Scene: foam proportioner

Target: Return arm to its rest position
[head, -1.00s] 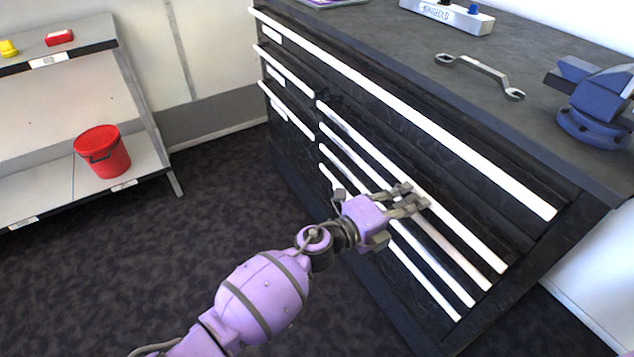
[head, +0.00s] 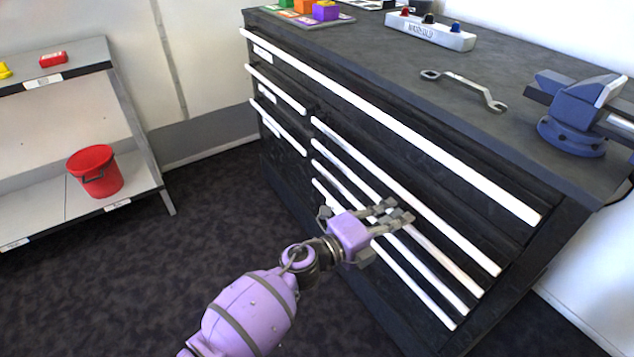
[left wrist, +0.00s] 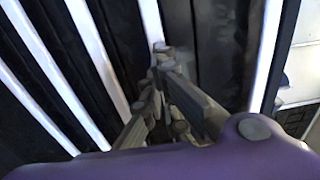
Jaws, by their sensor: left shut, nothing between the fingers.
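My left arm is purple and comes in from the bottom of the head view. Its gripper (head: 398,213) is shut and empty, in front of the drawer fronts of a black cabinet (head: 278,170). In the left wrist view the grey fingers (left wrist: 163,75) are together, with white drawer handles (left wrist: 100,60) behind them. I cannot tell whether the fingertips touch a handle. The drawers look closed. My right gripper is in neither view.
On the cabinet top are a wrench (head: 465,88), a blue vise (head: 575,115), a white block with knobs (head: 430,32) and coloured blocks (head: 325,11). A shelf at left holds a red bucket (head: 98,172). The dark carpet (head: 200,250) between shelf and cabinet is clear.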

